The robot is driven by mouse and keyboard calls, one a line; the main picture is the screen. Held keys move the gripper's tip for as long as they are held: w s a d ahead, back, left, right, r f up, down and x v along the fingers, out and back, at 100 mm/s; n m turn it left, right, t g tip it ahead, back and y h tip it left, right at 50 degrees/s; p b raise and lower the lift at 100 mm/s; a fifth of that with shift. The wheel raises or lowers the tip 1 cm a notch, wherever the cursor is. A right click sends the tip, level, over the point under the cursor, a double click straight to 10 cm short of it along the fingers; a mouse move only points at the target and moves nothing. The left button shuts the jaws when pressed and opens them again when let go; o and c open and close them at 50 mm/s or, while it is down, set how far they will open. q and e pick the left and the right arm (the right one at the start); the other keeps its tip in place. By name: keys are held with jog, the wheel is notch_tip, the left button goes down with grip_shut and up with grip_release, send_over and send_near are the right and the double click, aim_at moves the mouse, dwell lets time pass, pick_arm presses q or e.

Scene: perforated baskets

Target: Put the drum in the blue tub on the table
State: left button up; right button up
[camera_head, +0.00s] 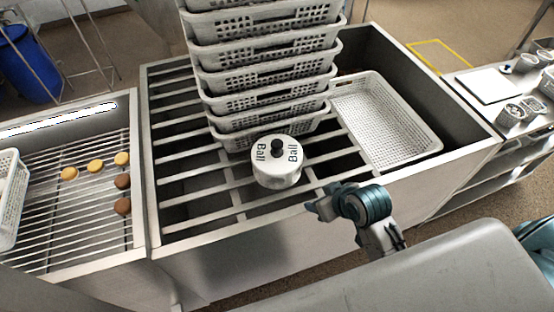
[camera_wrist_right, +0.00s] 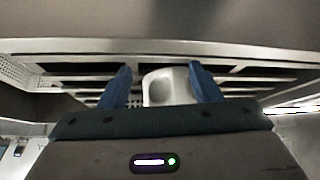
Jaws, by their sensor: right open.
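A white round lidded pot (camera_head: 276,172) with a black knob and the word "Ball" on its top stands on the slatted rack; no other drum-like thing shows. My right gripper (camera_head: 324,200) is open, just right of and nearer than the pot. In the right wrist view a white rounded thing (camera_wrist_right: 168,87), seemingly the pot, shows between and beyond the two blue fingers; I cannot tell any contact. A blue tub (camera_head: 30,65) stands at the far left, seemingly on the floor rather than a table. My left gripper is not in view.
A tall stack of white perforated baskets (camera_head: 262,75) stands right behind the pot. An empty white basket (camera_head: 425,130) lies at the right of the rack (camera_head: 190,190). A wire grill with several round buns (camera_head: 95,165) is at the left. A side table (camera_head: 500,88) holds small dishes.

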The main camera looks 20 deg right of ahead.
aim_at(279, 144)
jog(key=w+a+r+t+y, duration=0.1)
jog(key=w+r, duration=0.1)
jog(key=w, duration=0.2)
jog(key=w+a+r+n+t+y, duration=0.1)
jog(key=w+a+r, duration=0.1)
jog(key=w, duration=0.3)
jog(key=w+a+r+n+t+y+p, duration=0.1)
jog(key=w+a+r, duration=0.1)
jog(key=w, duration=0.3)
jog(key=shift+a+r, duration=0.25)
jog(key=shift+r, duration=0.3)
jog(key=shift+w+a+f, duration=0.2)
jog(key=shift+w+f, duration=0.2)
jog(key=shift+w, duration=0.05)
jog(key=shift+w+a+f+p, duration=0.1)
jog(key=shift+w+p, duration=0.2)
jog(key=shift+p, duration=0.15)
jog(key=p+x, duration=0.1)
jog(key=x, duration=0.3)
jog(key=shift+w+p, duration=0.1)
jog(key=shift+p, duration=0.3)
jog(key=shift+w+f, duration=0.15)
jog(key=shift+w, duration=0.05)
jog(key=shift+c, duration=0.5)
